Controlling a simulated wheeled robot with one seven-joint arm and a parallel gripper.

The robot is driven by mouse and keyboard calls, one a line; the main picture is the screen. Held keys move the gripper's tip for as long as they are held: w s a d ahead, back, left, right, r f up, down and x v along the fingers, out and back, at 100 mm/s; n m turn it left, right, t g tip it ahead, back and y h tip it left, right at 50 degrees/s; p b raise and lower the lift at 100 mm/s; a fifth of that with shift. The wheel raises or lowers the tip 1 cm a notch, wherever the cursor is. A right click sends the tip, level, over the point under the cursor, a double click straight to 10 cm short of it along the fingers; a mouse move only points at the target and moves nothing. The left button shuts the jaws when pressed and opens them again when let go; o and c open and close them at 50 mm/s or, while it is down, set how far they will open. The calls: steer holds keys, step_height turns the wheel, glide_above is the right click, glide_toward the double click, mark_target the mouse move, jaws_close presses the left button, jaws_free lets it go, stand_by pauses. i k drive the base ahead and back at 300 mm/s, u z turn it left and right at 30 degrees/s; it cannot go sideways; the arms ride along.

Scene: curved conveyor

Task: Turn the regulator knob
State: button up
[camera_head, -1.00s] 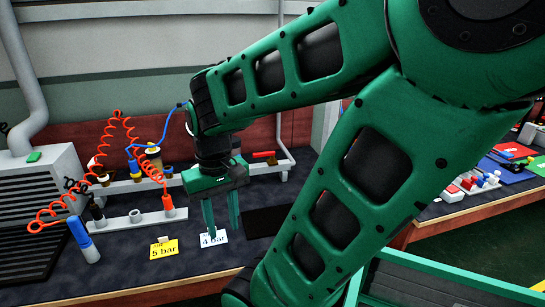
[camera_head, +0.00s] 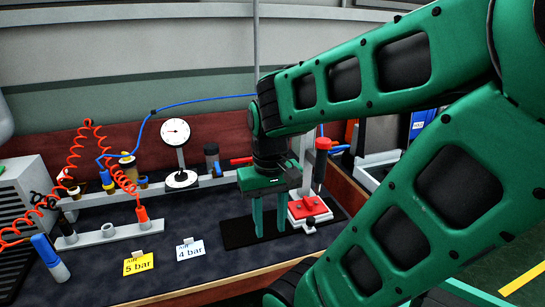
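A dark cylinder with a blue band (camera_head: 212,160) stands on the light pipe rail at the back of the bench. It may be the regulator with its knob, but I cannot tell for sure. A round white pressure gauge (camera_head: 176,132) stands to its left. Brass-coloured fittings (camera_head: 124,170) sit further left on the rail. My gripper (camera_head: 270,232) points down over the black mat, in front and to the right of the dark cylinder. Its two green fingers are apart with nothing between them. My wrist hides part of the rail behind it.
Yellow "5 bar" (camera_head: 139,264) and white "4 bar" (camera_head: 190,250) cards lie on the dark bench. A red-handled fixture (camera_head: 309,207) stands close to the right of my gripper. Orange coiled hose (camera_head: 75,160) and a blue hose (camera_head: 185,104) hang at the back.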

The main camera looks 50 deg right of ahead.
mark_target(182, 176)
steer(key=z, duration=2.25)
steer(key=k, duration=0.8)
steer(key=u, duration=0.95)
steer(key=i, duration=1)
steer(key=u, duration=0.05)
